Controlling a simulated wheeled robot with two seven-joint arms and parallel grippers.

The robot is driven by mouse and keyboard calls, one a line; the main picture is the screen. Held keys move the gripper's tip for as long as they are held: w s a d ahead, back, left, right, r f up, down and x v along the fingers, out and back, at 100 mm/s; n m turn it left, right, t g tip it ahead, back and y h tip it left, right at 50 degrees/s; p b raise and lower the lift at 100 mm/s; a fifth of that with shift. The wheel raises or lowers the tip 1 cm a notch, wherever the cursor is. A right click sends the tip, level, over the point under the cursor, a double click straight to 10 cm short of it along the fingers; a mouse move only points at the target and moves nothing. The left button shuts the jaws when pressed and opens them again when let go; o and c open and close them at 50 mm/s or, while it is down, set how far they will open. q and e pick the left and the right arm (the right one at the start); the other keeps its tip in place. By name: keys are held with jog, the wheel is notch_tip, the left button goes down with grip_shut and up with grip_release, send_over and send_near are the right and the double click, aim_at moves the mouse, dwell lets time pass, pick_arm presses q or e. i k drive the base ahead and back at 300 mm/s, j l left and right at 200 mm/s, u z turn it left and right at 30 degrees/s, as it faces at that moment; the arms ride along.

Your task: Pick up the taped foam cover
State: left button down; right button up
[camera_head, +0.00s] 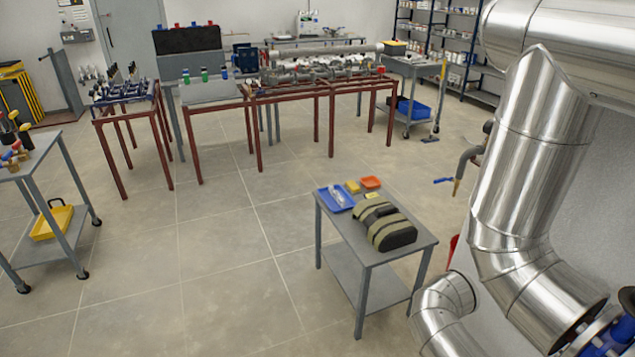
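What looks like the taped foam cover (385,225) lies on a small grey two-shelf table (408,250) right of the middle. It is a dark, rounded, padded piece with olive-tan bands across it. Its underside is hidden. Neither of my grippers shows in the head view, and nothing is touching the cover.
A blue tray (335,198) and small orange (370,183) and yellow items sit behind the cover on the same table. Large silver-clad pipes (520,160) stand close on the right. Red-legged benches (310,90) run across the back. The floor left of the table is clear.

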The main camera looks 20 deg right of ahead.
aim_at(388, 229)
jog(key=i+z, duration=0.1)
jog(key=i, duration=0.35)
jog(key=i+j+z, duration=0.15)
jog(key=i, duration=0.3)
jog(key=i+j+z, duration=0.1)
jog(key=i, duration=0.35)
jog(key=i+j+z, duration=0.15)
jog(key=i+j, duration=0.15)
jog(key=i, duration=0.15)
